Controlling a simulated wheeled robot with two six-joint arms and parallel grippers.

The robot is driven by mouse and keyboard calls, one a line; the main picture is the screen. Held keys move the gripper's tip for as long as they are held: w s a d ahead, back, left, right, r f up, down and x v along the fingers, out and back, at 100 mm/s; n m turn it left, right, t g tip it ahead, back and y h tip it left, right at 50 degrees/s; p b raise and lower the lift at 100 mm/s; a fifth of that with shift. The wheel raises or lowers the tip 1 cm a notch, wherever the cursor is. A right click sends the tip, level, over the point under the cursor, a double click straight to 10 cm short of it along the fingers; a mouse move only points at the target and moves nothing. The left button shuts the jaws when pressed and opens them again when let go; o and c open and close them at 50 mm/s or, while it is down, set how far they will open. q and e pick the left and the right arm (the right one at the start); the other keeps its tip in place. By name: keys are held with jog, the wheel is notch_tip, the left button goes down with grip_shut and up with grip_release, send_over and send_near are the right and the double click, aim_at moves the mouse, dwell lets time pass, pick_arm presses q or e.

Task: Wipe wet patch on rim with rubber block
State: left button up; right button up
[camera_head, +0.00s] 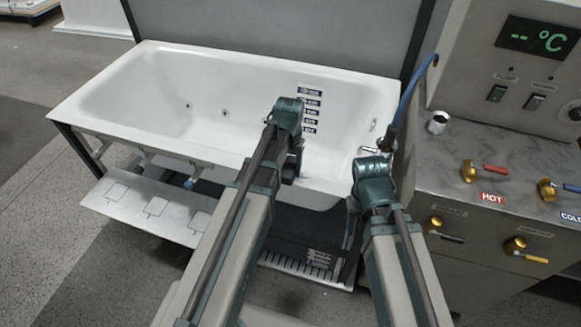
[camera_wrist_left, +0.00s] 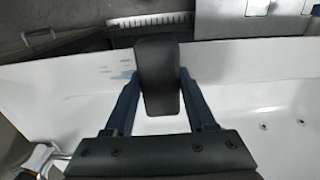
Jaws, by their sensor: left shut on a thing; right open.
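The black rubber block (camera_wrist_left: 157,70) is held between the two fingers of my left gripper (camera_wrist_left: 158,95) in the left wrist view. It lies across the white tub rim (camera_wrist_left: 60,78); I cannot tell whether it touches the rim. The wet patch (camera_wrist_left: 113,72) shows as faint grey-blue streaks on the rim, just left of the block; the block may hide part of it. In the head view my left gripper (camera_head: 291,172) is at the tub's near rim, mostly hidden by its arm. My right arm ends in front of the tub's right end; its fingers are hidden.
The white bathtub (camera_head: 110,90) sits in a frame, with a row of labels (camera_head: 310,108) on its inside wall. A blue hose (camera_head: 405,95) and a metal fitting stand at its right end. A counter (camera_head: 470,150) with valves is at the right. The left near rim is clear.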

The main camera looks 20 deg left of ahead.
pick_arm(q)
jog(key=shift+d+r+p, duration=0.1)
jog(key=shift+r+p, duration=2.85)
jog(key=shift+r, duration=0.1)
notch_tip(320, 180, up, 3)
jog(key=p, duration=0.3)
jog(key=shift+f, duration=0.1)
